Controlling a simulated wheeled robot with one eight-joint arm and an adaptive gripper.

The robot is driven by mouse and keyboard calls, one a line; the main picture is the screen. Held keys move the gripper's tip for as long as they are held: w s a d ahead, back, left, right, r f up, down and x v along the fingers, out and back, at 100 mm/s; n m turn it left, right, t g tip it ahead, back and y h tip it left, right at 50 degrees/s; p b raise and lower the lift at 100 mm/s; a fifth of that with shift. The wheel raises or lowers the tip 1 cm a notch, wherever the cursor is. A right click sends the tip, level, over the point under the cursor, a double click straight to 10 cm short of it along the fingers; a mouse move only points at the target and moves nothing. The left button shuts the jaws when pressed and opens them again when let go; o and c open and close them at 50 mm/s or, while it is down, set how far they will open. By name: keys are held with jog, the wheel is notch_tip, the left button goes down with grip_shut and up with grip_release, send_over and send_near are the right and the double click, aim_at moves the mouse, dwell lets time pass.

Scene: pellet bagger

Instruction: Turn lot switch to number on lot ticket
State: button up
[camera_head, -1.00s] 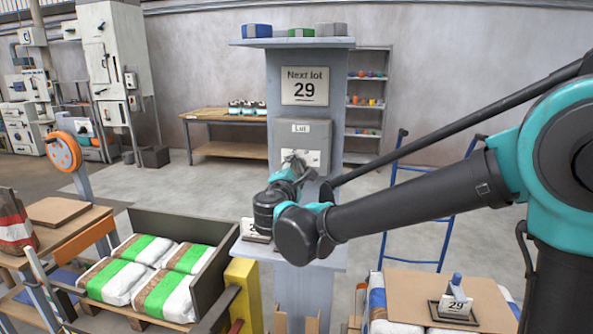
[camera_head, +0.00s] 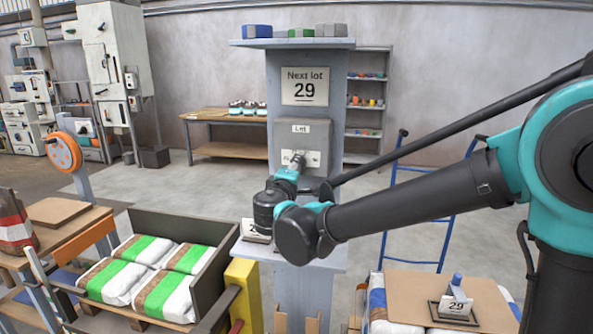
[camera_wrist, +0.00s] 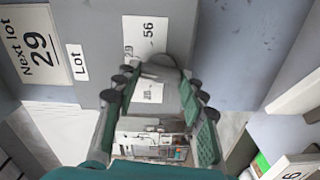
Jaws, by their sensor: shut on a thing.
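The lot ticket (camera_head: 304,87) on the grey-blue post reads "Next lot 29"; it also shows at the left of the wrist view (camera_wrist: 36,45). Below it is a grey box (camera_head: 318,138) labelled "Lot". The grey lot switch (camera_wrist: 160,66) sits on the box's front, among white number labels. In the wrist view, "56" (camera_wrist: 148,30) and a smaller "29" (camera_wrist: 129,52) are readable; another label is too small to read. My gripper (camera_head: 296,160) reaches the box front, its teal fingers (camera_wrist: 155,82) shut on the switch. The switch's pointing direction is unclear.
A shelf (camera_head: 265,42) with coloured blocks tops the post. A small ledge (camera_head: 320,255) juts out below the box. A crate of sacks (camera_head: 217,290) and a yellow post (camera_head: 242,285) stand front left. Another card reading "29" (camera_head: 455,305) stands front right.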

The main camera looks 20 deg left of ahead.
jog(key=shift+m, duration=1.2)
jog(key=o, duration=1.2)
jog(key=shift+c, duration=0.2)
jog(key=s+d, duration=0.2)
jog(key=s, duration=0.9)
jog(key=shift+s+d, duration=0.2)
jog(key=shift+s, duration=0.2)
